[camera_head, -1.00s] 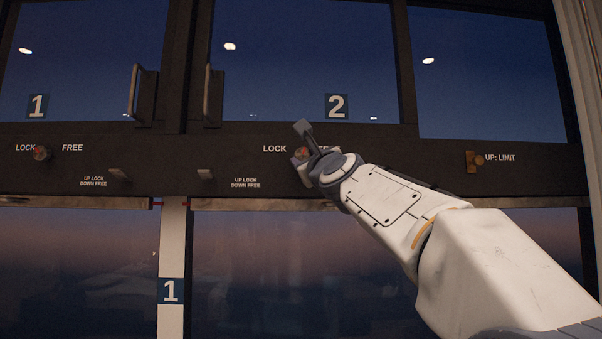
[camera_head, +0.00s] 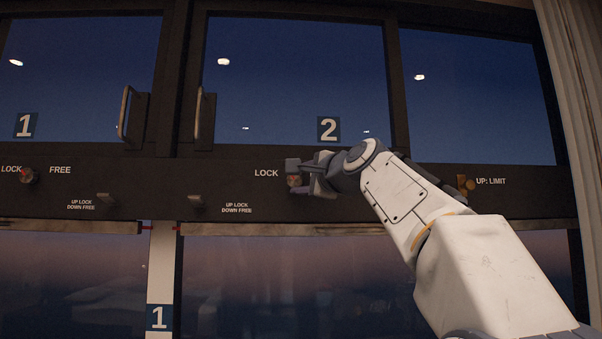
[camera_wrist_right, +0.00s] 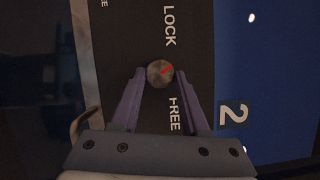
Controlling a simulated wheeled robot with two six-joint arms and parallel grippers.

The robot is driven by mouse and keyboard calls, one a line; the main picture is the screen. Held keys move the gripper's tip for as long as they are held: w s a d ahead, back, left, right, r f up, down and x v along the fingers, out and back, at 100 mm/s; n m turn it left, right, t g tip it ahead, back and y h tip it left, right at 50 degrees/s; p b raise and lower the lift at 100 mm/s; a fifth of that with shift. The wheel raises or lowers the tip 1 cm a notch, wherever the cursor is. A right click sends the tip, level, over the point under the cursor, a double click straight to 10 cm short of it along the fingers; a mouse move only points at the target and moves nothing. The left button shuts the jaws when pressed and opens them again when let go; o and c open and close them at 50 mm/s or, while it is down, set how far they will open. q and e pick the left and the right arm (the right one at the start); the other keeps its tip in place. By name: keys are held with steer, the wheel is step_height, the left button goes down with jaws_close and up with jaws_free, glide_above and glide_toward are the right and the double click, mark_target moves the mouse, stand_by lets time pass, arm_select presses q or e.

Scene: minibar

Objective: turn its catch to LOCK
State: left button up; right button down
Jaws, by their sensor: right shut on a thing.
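The catch of window 2 is a small round knob (camera_wrist_right: 157,76) with a red mark, on the dark rail between the LOCK label (camera_wrist_right: 169,27) and the partly covered FREE label (camera_wrist_right: 175,115). In the right wrist view the red mark points right, towards the panes, tilted slightly to the LOCK side. My right gripper (camera_wrist_right: 158,76) is shut on the knob, one finger on each side. In the head view my right gripper (camera_head: 296,180) hides most of the knob and the FREE label. My left gripper is not in view.
Window 1 has its own catch (camera_head: 27,176) at the left. Two vertical handles (camera_head: 125,114) (camera_head: 198,116) stand out above the rail, and small levers (camera_head: 195,201) sit below. A brass limit stop (camera_head: 465,185) is at the right, near my forearm. A curtain (camera_head: 571,80) hangs at the right edge.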

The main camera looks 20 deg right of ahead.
steer(key=shift+r+n+p, duration=0.15)
steer(key=shift+n+p, duration=0.45)
steer(key=shift+n, duration=0.3)
steer(key=shift+c, duration=2)
jaws_free()
steer(key=shift+s, duration=0.1)
steer(key=shift+s+d+b, duration=0.1)
steer(key=shift+s+b, duration=0.2)
steer(key=s+d+b, duration=0.1)
steer(key=s+b, duration=0.2)
steer(key=s, duration=0.6)
steer(key=shift+s, duration=0.3)
